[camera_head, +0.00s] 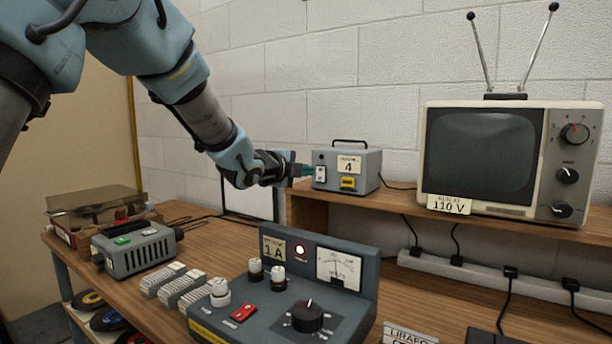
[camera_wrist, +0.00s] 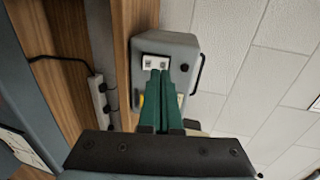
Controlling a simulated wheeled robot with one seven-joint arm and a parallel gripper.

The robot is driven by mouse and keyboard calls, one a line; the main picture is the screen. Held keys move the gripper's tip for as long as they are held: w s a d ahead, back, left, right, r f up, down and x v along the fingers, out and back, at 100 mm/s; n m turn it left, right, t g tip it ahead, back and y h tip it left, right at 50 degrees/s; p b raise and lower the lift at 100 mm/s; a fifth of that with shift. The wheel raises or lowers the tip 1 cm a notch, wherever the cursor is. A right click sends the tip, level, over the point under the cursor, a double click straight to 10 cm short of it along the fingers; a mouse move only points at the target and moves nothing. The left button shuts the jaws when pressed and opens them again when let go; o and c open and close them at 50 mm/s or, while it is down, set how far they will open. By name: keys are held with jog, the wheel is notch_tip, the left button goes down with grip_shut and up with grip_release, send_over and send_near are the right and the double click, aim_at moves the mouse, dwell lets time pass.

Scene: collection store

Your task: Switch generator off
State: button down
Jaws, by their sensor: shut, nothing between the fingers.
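A small grey box with a black handle and a label with a 4 (camera_head: 368,168) stands on the raised shelf; it may be the generator. Its face has a white switch plate (camera_head: 320,175) at the left and a yellow part below the label. My gripper (camera_head: 307,170), with green fingers, is shut and empty, its tips at this plate. In the wrist view the fingertips (camera_wrist: 160,73) lie right before the white plate (camera_wrist: 153,61) and partly cover it. I cannot tell whether they touch it, or which way the switch is set.
An old television (camera_head: 485,160) labelled 110 V stands right of the box. On the bench below are a dark control unit (camera_head: 262,318) with a lit red lamp, a meter and a red switch, and a grey box with a green switch (camera_head: 140,252). A power strip (camera_head: 500,277) runs along the wall.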

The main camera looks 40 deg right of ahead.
jog(key=r+b+v, duration=0.2)
jog(key=v, duration=0.8)
jog(key=shift+r, duration=0.15)
dwell(0.4)
jog(key=w+a+f+n+t+y, duration=0.45)
jog(key=w+a+f+n, duration=0.4)
jog(key=w+a, duration=0.35)
jog(key=w+a+f+n+y, duration=0.1)
jog(key=a+f+n+y, duration=0.25)
jog(key=a, duration=0.55)
jog(key=w+a+f+n+y, duration=0.1)
jog(key=a+f+n+y, duration=0.2)
jog(key=a+f+n, duration=0.35)
jog(key=s+a+f+n+g+y, duration=0.1)
jog(key=s+a+f+n+g, duration=0.1)
jog(key=a, duration=0.5)
jog(key=s+a+f+n+g+y, duration=0.1)
jog(key=s+a+f+n+g, duration=0.1)
jog(key=s+a+f+n, duration=0.2)
jog(key=s+a+f+n+g+y, duration=0.2)
jog(key=s+a+n, duration=0.5)
jog(key=a, duration=0.5)
jog(key=shift+s+f+g, duration=0.45)
jog(key=shift+s+f, duration=0.35)
jog(key=shift+f, duration=0.2)
